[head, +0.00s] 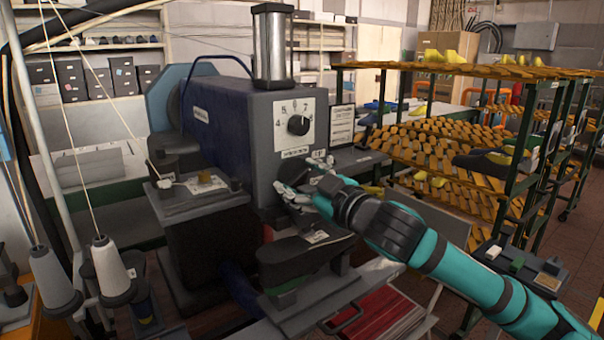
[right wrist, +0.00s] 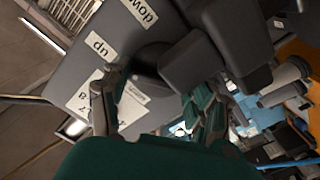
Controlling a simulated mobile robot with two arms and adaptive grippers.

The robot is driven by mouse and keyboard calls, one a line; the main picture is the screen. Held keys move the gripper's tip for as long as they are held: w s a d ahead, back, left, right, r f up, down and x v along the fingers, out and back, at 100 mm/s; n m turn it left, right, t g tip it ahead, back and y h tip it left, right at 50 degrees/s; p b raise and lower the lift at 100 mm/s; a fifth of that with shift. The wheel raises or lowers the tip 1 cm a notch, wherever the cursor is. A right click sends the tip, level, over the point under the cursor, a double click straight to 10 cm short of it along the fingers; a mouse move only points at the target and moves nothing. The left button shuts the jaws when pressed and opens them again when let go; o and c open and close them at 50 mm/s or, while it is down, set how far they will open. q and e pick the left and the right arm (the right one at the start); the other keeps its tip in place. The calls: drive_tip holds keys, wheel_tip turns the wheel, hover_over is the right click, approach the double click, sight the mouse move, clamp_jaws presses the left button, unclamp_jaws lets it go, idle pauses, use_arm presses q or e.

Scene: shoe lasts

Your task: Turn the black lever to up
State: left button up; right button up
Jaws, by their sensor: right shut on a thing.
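The black lever (right wrist: 190,62) shows in the right wrist view as a dark block beside a round dark hub on the grey machine face. An "up" label (right wrist: 100,45) and a "down" label (right wrist: 138,14) are on that face near it. In the head view my right gripper (head: 291,194) is at the front of the blue and grey machine (head: 225,120), below its dial (head: 298,125), and covers most of the lever. The right wrist view shows its fingers on either side of the lever's end, and it is shut on the lever. My left gripper is not in view.
A dark shoe-shaped piece (head: 300,255) sits just below my right gripper. A rack (head: 510,175) with many orange-brown lasts stands on the right. Thread cones (head: 110,265) stand at the lower left. A red stack (head: 385,315) lies at the bottom.

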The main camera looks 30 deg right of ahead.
drive_tip(key=shift+n, duration=0.4)
drive_tip(key=o, duration=1.2)
drive_tip(key=shift+s+d, duration=0.15)
drive_tip(key=shift+s, duration=1.1)
drive_tip(key=shift+s+d, duration=0.2)
drive_tip(key=shift+s, duration=1)
drive_tip(key=shift+s+d, duration=0.15)
drive_tip(key=shift+s, duration=1.1)
drive_tip(key=shift+f, duration=0.1)
